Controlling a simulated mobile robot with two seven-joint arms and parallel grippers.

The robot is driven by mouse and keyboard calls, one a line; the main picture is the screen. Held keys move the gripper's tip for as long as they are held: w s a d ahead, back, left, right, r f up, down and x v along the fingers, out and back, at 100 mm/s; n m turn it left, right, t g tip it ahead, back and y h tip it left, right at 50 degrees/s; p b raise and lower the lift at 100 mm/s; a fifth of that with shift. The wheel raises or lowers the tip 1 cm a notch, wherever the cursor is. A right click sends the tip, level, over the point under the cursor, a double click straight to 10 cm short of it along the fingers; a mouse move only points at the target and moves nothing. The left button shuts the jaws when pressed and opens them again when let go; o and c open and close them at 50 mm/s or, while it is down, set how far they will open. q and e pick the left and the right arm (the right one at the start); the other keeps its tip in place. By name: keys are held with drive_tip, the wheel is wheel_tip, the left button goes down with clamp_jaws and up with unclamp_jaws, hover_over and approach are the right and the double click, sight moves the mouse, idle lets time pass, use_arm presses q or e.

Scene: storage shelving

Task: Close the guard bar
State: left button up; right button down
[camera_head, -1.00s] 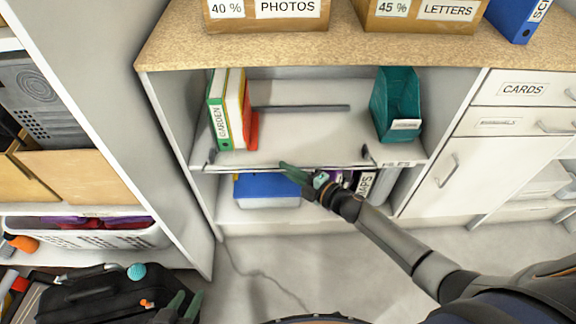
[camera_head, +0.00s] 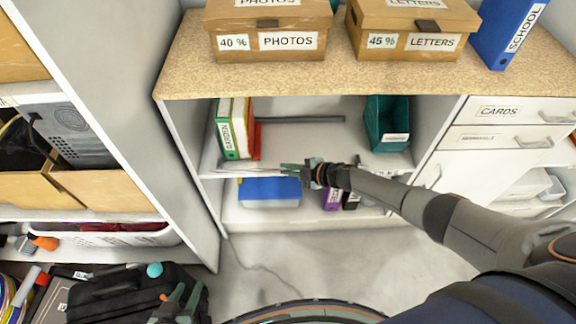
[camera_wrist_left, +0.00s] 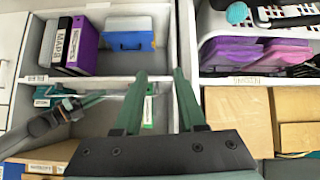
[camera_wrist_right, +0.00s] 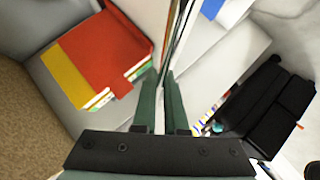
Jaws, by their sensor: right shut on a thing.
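The guard bar (camera_head: 250,171) is a thin rod along the front of the middle cabinet shelf (camera_head: 350,160). My right gripper (camera_head: 294,171) is at the bar, in front of the shelf edge, and hides part of it. In the right wrist view the fingers (camera_wrist_right: 161,78) are nearly together on the thin bar (camera_wrist_right: 181,42). The bar's right part is hidden behind my right gripper and arm. My left gripper (camera_head: 184,298) hangs low at the front left. Its fingers (camera_wrist_left: 160,75) are apart and empty.
Binders (camera_head: 236,128) stand at the shelf's left, and a teal magazine holder (camera_head: 386,125) stands at its right. A blue box (camera_head: 270,191) and dark binders sit below. A black suitcase (camera_head: 130,290) lies near my left gripper. Floor before the cabinet is clear.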

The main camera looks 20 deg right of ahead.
drive_tip(key=w+m+g+b, duration=0.2)
drive_tip(key=g+b, duration=0.1)
drive_tip(key=w+g+b, duration=0.1)
drive_tip(key=shift+d+r+m+g+y, duration=0.3)
drive_tip(key=shift+d+r+m+g, duration=0.1)
drive_tip(key=shift+w+b, duration=0.1)
drive_tip(key=shift+b, duration=0.25)
use_arm(q)
drive_tip(key=shift+w+d+f+h, duration=0.15)
drive_tip(key=shift+w+d+f, duration=0.05)
drive_tip(key=shift+d+f, duration=0.4)
drive_tip(key=shift+w+d+f+h, duration=0.15)
drive_tip(key=shift+d+f, duration=0.3)
drive_tip(key=shift+f, duration=0.1)
drive_tip(key=shift+w+r, duration=0.2)
use_arm(e)
drive_tip(key=shift+r, duration=0.1)
use_arm(q)
drive_tip(key=shift+s+f, duration=0.1)
drive_tip(key=shift+f, duration=0.1)
use_arm(e)
drive_tip(key=c, duration=1)
unclamp_jaws()
drive_tip(key=shift+o, duration=0.2)
